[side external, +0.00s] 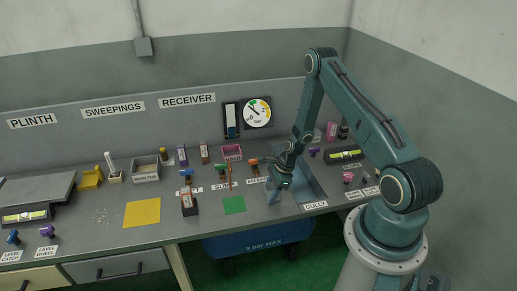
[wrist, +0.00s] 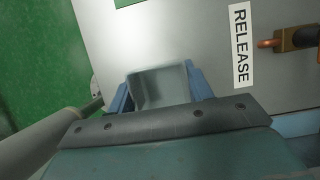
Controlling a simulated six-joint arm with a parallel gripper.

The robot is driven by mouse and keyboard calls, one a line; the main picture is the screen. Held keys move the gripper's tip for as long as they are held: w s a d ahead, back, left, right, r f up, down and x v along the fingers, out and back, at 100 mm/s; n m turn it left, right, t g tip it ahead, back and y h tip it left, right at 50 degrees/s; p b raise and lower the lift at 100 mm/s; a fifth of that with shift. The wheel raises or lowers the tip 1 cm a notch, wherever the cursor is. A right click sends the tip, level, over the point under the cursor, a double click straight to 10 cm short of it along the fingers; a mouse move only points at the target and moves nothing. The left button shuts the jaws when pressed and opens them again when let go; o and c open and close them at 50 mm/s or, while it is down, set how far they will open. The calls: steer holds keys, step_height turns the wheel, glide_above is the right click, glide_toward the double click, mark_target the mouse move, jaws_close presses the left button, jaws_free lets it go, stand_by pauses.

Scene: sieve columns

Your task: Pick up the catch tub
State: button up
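A small grey open-topped tub, which I take for the catch tub (wrist: 160,88), sits between my gripper's two blue fingers (wrist: 158,80) in the wrist view. A finger lies close along each side, with no clear gap showing. I cannot tell whether they press on it. In the side view my gripper (side external: 279,184) points down low over the bench, left of the gully. The tub shows as a small pale shape (side external: 272,197) below it, near the bench's front edge. I cannot tell whether it rests on the bench.
The RELEASE label (wrist: 241,46) and an orange-handled valve (wrist: 290,40) lie right of the tub. A green mat (side external: 234,205) lies to the left, with a dark block (side external: 189,205) beyond it. A blue vessel (side external: 258,240) stands below the bench edge.

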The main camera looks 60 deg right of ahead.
steer(key=c, duration=0.3)
steer(key=shift+r, duration=0.15)
step_height(320, 180, up, 20)
steer(key=shift+f, duration=0.15)
stand_by(0.7)
stand_by(0.5)
